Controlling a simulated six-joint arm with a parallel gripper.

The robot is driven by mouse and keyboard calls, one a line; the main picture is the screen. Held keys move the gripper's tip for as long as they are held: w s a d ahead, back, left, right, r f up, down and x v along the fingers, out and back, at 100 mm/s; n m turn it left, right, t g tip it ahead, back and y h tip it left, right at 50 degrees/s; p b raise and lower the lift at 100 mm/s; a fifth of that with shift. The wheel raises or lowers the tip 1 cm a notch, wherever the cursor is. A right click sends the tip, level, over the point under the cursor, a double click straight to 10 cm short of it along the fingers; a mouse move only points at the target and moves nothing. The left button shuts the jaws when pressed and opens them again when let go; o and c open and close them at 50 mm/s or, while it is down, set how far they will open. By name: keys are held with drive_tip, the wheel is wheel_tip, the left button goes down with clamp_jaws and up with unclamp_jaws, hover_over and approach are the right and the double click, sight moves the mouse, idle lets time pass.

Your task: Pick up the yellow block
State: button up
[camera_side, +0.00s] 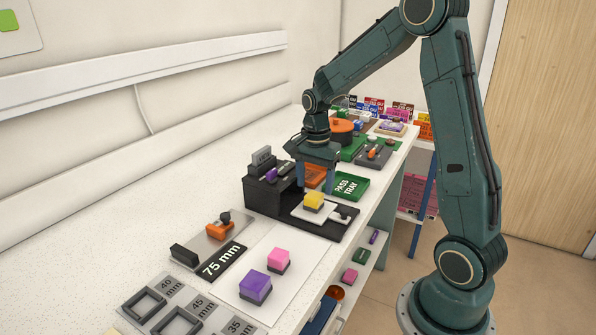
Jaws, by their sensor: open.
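The yellow block (314,200) sits on a white plate (325,220) on a black stand in the middle of the bench, with a darker base under it. My gripper (313,180) points down just behind and above the block, its fingers apart. One finger shows to the right of and behind the block; the other is partly hard to make out against the black box. I cannot tell whether a finger touches the block.
A black box (262,196) with a grey tag stands left of the block. A green pass tray (350,186) lies right behind. Pink (278,258) and purple (255,286) blocks stand on a white sheet in front. The bench's left rear is clear.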

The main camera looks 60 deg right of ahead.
sight(314, 195)
drive_tip(key=shift+a+f, duration=0.1)
drive_tip(key=shift+f, duration=2.5)
drive_tip(key=c, duration=1.2)
drive_tip(key=shift+c, duration=0.2)
drive_tip(key=shift+r, duration=0.2)
wheel_tip(314, 195, up, 20)
drive_tip(key=shift+f, duration=0.15)
